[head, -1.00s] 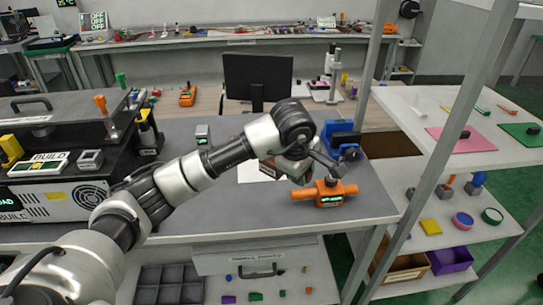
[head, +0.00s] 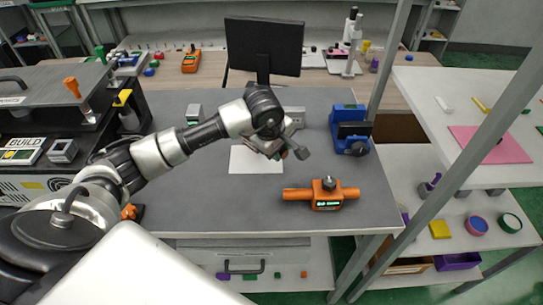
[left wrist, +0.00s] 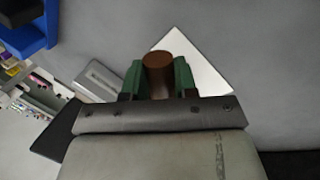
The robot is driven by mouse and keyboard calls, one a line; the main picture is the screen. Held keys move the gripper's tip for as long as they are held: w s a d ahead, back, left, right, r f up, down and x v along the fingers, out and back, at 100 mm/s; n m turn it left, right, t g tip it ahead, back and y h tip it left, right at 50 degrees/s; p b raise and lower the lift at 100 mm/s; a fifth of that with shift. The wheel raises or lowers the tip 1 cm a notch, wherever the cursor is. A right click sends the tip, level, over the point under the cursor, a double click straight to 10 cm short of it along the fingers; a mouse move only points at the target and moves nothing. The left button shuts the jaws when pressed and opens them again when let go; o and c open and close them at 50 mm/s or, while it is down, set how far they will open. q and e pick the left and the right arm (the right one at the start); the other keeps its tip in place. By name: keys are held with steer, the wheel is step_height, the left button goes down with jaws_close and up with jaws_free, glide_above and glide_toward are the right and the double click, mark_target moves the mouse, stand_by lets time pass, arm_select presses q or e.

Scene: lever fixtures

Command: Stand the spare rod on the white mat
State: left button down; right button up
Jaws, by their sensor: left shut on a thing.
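The white mat (head: 252,162) lies flat on the grey bench in the head view, partly hidden by my left arm. It also shows as a pale corner behind the fingers in the left wrist view (left wrist: 205,65). My left gripper (head: 284,151) is above the bench by the mat's right edge. In the left wrist view its green fingers (left wrist: 158,80) are shut on the spare rod, a brown cylinder (left wrist: 158,66) seen nearly end-on. The rod appears off the bench; its tilt and lower end cannot be told. My right gripper is out of view.
An orange device with side handles (head: 322,195) lies in front right of the mat. A blue vise-like fixture (head: 349,130) stands behind right. A monitor (head: 263,46) is behind, and black machinery (head: 75,110) stands left. The front middle of the bench is clear.

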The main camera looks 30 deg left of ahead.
arm_select(q)
steer(key=shift+s+a+f, duration=0.3)
steer(key=shift+a+f, duration=0.1)
steer(key=shift+a, duration=0.3)
steer(key=shift+f, duration=0.25)
step_height(320, 180, down, 3)
steer(key=shift+f+p, duration=0.1)
steer(key=shift+p, duration=0.6)
steer(key=shift+f, duration=0.3)
steer(key=c, duration=0.9)
jaws_free()
steer(key=shift+o, duration=0.2)
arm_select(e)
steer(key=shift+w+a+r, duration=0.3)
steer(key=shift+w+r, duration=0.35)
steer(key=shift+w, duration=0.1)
